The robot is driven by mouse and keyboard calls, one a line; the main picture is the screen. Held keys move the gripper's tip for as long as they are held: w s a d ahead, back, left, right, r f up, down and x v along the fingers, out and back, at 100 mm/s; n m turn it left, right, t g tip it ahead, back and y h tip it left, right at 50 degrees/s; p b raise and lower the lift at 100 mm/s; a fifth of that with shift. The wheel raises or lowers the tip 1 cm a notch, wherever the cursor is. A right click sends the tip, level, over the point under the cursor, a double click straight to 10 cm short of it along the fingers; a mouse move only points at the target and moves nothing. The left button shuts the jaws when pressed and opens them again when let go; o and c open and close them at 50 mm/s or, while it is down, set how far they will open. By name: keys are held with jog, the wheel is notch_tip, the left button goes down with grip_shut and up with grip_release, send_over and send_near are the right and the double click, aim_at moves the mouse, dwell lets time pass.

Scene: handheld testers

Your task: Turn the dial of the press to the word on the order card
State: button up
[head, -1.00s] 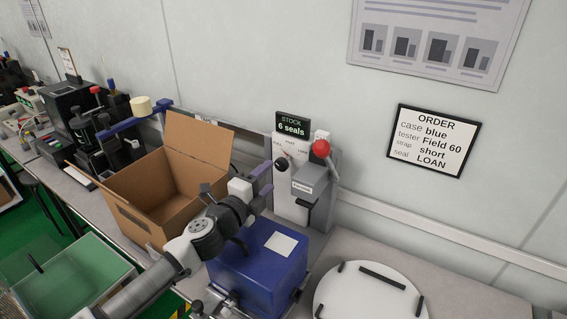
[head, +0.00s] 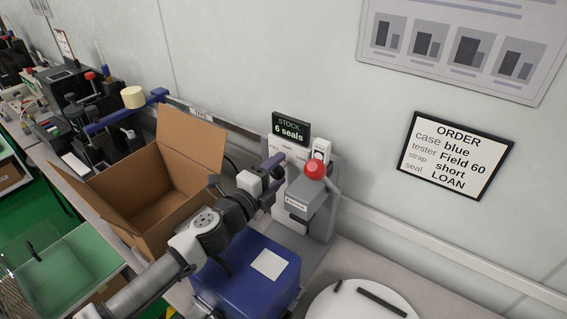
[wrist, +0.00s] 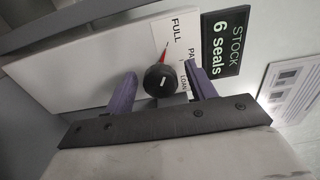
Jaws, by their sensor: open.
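The press (head: 322,205) is grey with a red-balled lever and stands behind the blue case. Its black dial (wrist: 160,81) sits between my fingers in the wrist view, with a gap on each side. The red pointer aims up toward FULL. The words FULL, a partly hidden PA… and LOAN show on the white plate (wrist: 174,28); a finger covers part of it. The order card (head: 455,155) on the wall reads seal LOAN. My gripper (wrist: 160,73) is open around the dial; it also shows at the press in the head view (head: 274,170).
A blue case (head: 235,285) with a white label stands under my arm. An open cardboard box (head: 150,205) is at the left. A stock sign (head: 290,129) reads 6 seals. A white round plate (head: 345,305) lies at the right.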

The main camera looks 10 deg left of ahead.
jog(key=shift+w+d, duration=0.1)
jog(key=shift+w, duration=0.05)
jog(key=c, duration=1)
